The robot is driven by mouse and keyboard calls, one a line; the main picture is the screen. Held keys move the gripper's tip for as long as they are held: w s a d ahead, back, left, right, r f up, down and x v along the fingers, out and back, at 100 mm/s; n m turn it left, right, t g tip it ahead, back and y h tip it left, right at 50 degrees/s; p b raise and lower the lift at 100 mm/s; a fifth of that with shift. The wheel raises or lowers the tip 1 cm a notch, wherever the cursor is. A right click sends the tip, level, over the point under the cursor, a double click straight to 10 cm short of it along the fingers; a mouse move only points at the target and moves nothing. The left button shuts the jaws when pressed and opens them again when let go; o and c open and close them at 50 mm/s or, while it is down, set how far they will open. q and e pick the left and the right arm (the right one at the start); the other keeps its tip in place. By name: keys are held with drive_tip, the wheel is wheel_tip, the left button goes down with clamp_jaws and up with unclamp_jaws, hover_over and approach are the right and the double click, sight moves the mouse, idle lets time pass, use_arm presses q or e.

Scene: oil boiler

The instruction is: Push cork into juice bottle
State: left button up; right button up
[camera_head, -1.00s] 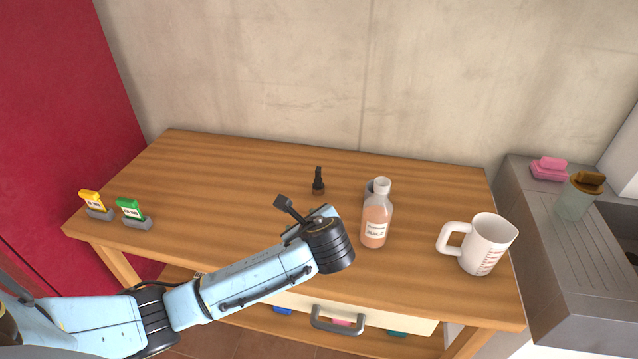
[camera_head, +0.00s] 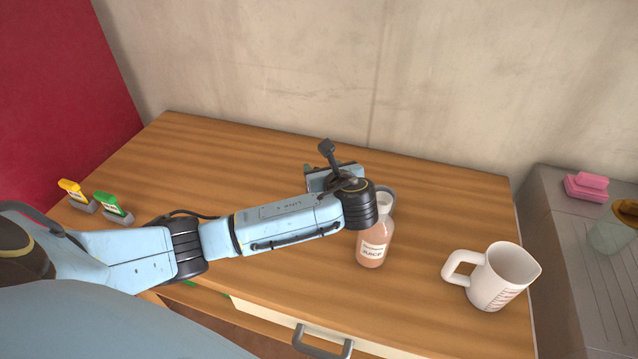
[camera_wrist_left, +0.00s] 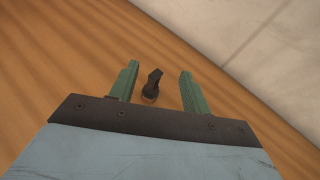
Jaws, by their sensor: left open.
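The juice bottle (camera_head: 373,245) stands upright on the wooden table, with peach liquid and a "JUICE" label. The cork (camera_wrist_left: 150,91) shows in the left wrist view as a small brown base with a dark, tapered upper part. My left gripper (camera_wrist_left: 158,72) is open, its two green fingers on either side of the cork with gaps between. In the head view the left gripper (camera_head: 322,168) is mostly behind my wrist, left of and behind the bottle, and the cork is hidden. The right gripper is out of view.
A white measuring jug (camera_head: 493,276) stands right of the bottle. A grey rounded object (camera_head: 389,200) is partly hidden behind the bottle. Yellow (camera_head: 71,190) and green (camera_head: 112,204) tagged items stand at the table's left. A drawer handle (camera_head: 322,343) is in front. The back wall is close.

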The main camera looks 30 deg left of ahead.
use_arm(q)
wheel_tip(320, 180, down, 5)
drive_tip(key=shift+b, duration=0.55)
drive_tip(key=shift+w+a, duration=0.35)
drive_tip(key=shift+a, duration=0.1)
drive_tip(key=b+x, duration=0.1)
drive_tip(key=x, duration=0.4)
drive_tip(key=shift+f+b, duration=0.1)
drive_tip(key=shift+b, duration=0.3)
drive_tip(key=shift+w+a+f, duration=0.2)
drive_tip(key=shift+w+a, duration=0.1)
drive_tip(key=shift+a, duration=0.1)
drive_tip(key=shift+c, duration=0.5)
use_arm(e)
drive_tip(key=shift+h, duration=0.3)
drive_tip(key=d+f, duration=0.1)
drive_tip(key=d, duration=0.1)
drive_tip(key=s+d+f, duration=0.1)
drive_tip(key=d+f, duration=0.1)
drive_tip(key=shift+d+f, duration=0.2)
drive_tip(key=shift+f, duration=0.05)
use_arm(q)
clamp_jaws()
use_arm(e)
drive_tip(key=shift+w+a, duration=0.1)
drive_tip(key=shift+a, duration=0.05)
